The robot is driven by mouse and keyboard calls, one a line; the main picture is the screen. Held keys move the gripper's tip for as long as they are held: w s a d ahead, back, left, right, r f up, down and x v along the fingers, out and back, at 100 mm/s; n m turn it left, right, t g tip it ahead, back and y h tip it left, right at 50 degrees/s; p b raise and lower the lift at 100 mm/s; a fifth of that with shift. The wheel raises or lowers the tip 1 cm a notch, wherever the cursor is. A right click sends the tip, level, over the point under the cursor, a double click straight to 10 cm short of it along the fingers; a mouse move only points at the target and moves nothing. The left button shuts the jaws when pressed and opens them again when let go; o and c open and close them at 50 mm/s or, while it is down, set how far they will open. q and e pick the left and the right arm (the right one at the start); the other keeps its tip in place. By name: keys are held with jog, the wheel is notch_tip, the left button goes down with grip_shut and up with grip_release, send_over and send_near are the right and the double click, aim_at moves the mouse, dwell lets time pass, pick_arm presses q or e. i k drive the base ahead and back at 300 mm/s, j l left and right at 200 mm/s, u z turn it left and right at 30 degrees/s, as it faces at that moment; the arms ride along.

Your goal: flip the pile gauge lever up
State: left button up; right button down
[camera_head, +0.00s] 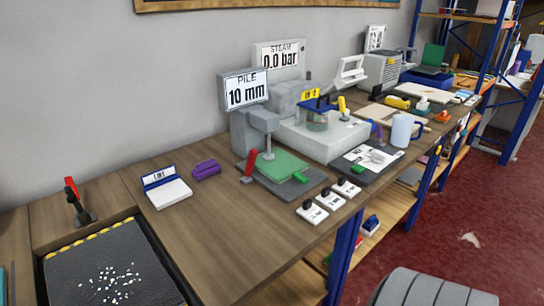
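The pile gauge (243,130) is a grey stand on the wooden bench, near the middle of the view. Its display (246,91) reads "PILE 10 mm". A small red lever (250,162) sits at the gauge's left front, leaning with its top to the right. It is too small to tell its exact setting. A green plate (284,167) lies under the gauge's grey foot, on a dark base. Neither of my grippers is in view.
Left are a white box with a blue sign (166,190), purple clips (206,170), a red-handled clamp (73,195) and a dark tray (60,270) with white bits. Several white switch blocks (329,200) line the front edge. Right are a steam unit (325,137) and a mug (402,130).

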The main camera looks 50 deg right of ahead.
aim_at(253, 152)
jog(key=z, duration=1.75)
jog(key=k+l, duration=0.05)
